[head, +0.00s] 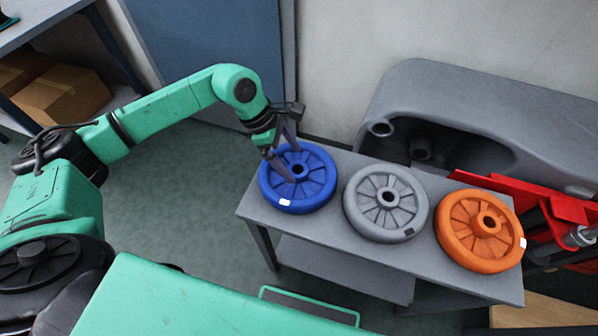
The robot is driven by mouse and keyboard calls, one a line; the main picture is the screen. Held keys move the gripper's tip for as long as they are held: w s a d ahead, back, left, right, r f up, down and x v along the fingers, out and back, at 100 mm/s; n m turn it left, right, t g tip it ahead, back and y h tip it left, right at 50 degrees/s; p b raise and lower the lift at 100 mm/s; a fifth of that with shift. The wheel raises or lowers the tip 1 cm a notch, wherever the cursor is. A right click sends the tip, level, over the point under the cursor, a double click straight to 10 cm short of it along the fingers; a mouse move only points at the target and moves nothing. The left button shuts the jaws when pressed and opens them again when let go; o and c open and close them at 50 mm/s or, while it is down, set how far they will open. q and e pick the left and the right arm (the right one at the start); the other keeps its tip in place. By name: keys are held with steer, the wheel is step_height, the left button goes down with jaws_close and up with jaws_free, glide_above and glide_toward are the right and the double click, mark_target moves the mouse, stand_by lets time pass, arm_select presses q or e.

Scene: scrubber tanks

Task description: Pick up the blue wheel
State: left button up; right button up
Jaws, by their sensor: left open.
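The blue wheel (313,193) lies flat on the left end of a grey table (335,239) in the head view. It has spokes, a central hub hole and a small white label on its near rim. My left gripper (286,164) is open and points down over the wheel's upper left part. Its fingers overlap the wheel in the picture; whether they touch it or straddle its rim, I cannot tell. My right gripper is not in view.
A grey wheel (409,205) and an orange wheel (462,239) lie to the right on the same table. A large grey moulded tank (470,95) stands behind, with red machine parts (520,199) at right. A shelf with cardboard boxes (62,98) is at upper left.

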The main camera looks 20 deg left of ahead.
mark_target(295, 165)
arm_select(q)
steer(key=x, duration=0.3)
steer(key=shift+f, duration=0.2)
steer(key=shift+a, duration=0.1)
jaws_close()
steer(key=shift+r, duration=0.15)
steer(key=shift+w, duration=0.1)
